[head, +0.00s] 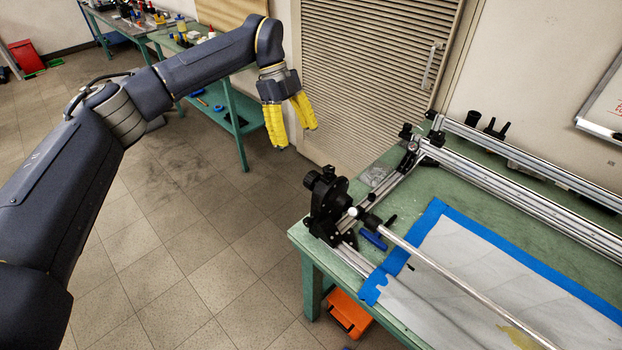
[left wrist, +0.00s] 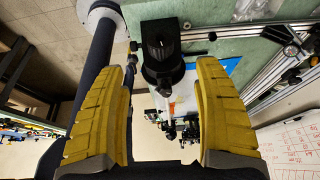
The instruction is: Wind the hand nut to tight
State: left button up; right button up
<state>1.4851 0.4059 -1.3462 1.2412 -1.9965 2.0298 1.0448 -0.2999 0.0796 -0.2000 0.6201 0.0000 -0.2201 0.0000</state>
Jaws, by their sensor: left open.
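The hand nut looks like the black knob (head: 311,180) on the outer end of a black winding head (head: 328,200) at the near left corner of the green bench (head: 310,243). A metal rod (head: 460,275) runs right from that head. My left gripper (head: 295,137), with yellow ribbed fingers, hangs in the air above and beyond the head, open and empty. In the left wrist view a black cylindrical part (left wrist: 162,62) shows between the two open fingers, apart from both. I cannot tell the depth between them. My right gripper is in neither view.
White cloth (head: 470,275) edged with blue tape lies on the bench. Aluminium rails (head: 510,190) run along its back. An orange bin (head: 348,312) sits beneath. A second bench (head: 232,110) and a shutter (head: 375,70) stand behind.

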aim_at(309, 174)
pick_arm(q)
jog(key=x, duration=1.4)
jog(key=shift+c, duration=0.6)
jog(key=c, duration=1.1)
